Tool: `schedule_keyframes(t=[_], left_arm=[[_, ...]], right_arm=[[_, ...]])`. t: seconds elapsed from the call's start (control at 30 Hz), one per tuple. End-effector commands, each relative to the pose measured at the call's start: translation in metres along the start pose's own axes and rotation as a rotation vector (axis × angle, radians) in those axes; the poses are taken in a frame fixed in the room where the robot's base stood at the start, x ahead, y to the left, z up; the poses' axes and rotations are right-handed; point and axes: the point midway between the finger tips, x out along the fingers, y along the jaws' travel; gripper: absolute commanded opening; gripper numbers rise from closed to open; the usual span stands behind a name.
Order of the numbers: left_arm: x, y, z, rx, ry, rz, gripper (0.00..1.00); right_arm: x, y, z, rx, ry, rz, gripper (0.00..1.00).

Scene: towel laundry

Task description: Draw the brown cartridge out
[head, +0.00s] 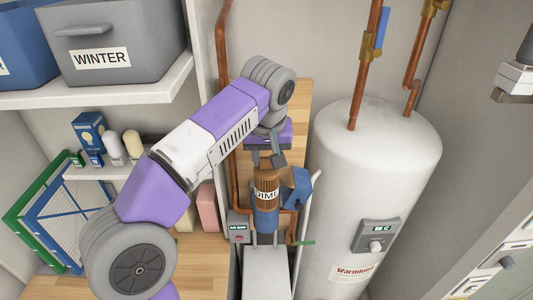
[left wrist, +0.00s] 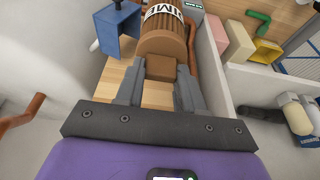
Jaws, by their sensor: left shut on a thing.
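The brown ribbed cartridge (head: 266,180) stands upright below my left gripper, with a white label partly readable as "DIME". Its lower end meets a blue cup-like housing (head: 265,218), and how deep it sits inside is hidden. My left gripper (head: 267,158) comes down from above and is shut on the cartridge's top. In the left wrist view the two grey fingers (left wrist: 160,88) stand on either side of the brown block at the top of the cartridge (left wrist: 165,40).
A white tank (head: 375,150) stands close on the right. Copper pipes (head: 222,60) run behind and left. A blue angular part (head: 297,190) sits right beside the cartridge. A shelf with a grey "WINTER" bin (head: 115,45) is upper left. Framed filters (head: 75,215) lean at left.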

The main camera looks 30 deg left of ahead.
Motion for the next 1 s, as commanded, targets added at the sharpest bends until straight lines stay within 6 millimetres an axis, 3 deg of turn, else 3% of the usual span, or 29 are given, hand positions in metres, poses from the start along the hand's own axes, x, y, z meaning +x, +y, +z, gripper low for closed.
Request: schedule_keyframes(t=[0.53,1.0], left_arm=[[-0.005,0.0,0.027,-0.001,0.001,0.002,0.0],[-0.003,0.001,0.029,0.002,0.0,0.0,0.0]], right_arm=[[0.013,0.005,-0.001,0.0,0.0,0.0,0.49],[0.014,0.005,-0.001,0.0,0.0,0.0,0.49]])
